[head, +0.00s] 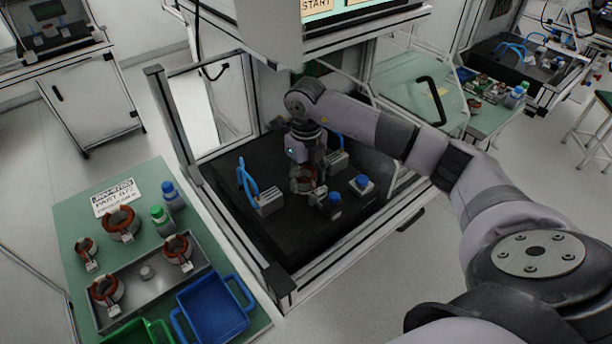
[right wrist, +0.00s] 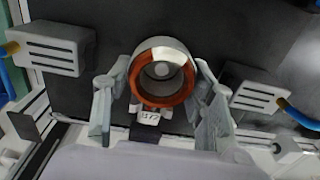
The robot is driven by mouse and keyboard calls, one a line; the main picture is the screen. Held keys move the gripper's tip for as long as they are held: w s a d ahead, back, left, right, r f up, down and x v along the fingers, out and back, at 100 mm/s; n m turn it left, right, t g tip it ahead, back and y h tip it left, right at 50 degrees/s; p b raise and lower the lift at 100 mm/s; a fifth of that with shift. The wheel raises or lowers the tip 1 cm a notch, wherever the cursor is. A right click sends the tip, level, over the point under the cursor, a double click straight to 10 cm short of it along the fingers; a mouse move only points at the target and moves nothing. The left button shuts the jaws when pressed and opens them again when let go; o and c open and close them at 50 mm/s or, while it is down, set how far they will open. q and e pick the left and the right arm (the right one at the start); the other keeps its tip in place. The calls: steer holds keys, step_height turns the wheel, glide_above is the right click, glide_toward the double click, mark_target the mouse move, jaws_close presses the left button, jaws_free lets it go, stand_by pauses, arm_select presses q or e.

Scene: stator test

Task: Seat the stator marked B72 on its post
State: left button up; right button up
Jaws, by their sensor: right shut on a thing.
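The stator tagged B72 is a copper-wound ring (right wrist: 135,84) with a white tag (right wrist: 149,116), in the middle of the right wrist view. In the head view the stator (head: 305,180) is inside the test cell. My right gripper (head: 307,172) has its fingers on both sides of the ring, shut on it; it also shows in the right wrist view (right wrist: 161,80). A round grey post top (right wrist: 160,70) shows through the ring's bore. I cannot tell how far the ring is down around it. My left gripper is not in view.
Grey connector blocks with blue cables stand left (head: 268,202) and right (head: 338,162) of the stator on the black base (head: 270,235). A green table (head: 75,235) at left holds other stators and bins.

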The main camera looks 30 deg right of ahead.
steer(key=o, duration=1.5)
steer(key=shift+o, duration=0.2)
steer(key=shift+f, duration=0.1)
step_height(320, 180, up, 12)
stand_by(0.4)
